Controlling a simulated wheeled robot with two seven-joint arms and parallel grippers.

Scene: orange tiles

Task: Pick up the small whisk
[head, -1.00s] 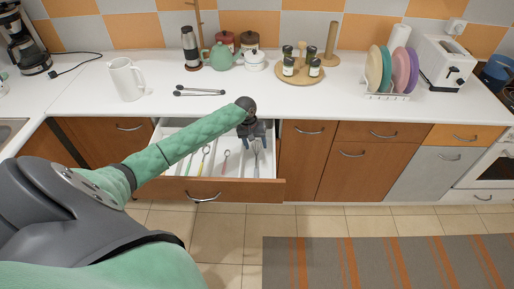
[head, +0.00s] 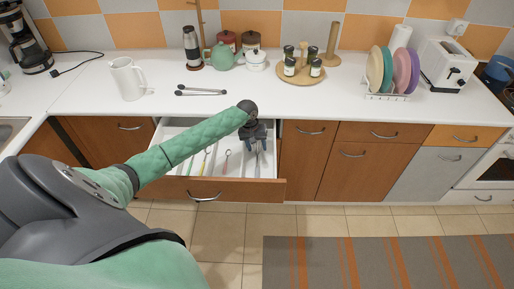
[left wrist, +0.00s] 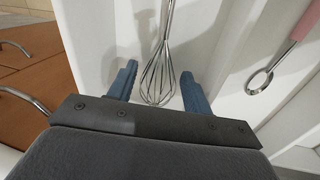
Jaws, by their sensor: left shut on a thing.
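The small whisk (left wrist: 159,84) is a metal wire whisk. In the left wrist view its wire end lies between the two blue fingers of my left gripper (left wrist: 160,82), and its handle runs up out of the top of the picture. My left gripper is shut on the whisk around its wire end. In the head view my left gripper (head: 256,145) points down into the right part of the open drawer (head: 230,190), and the whisk is mostly hidden below it. My right gripper is in neither view.
A pink-handled utensil (left wrist: 262,78) lies beside the whisk, past a white divider. Several other utensils lie further left in the drawer. The drawer walls stand close around the gripper.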

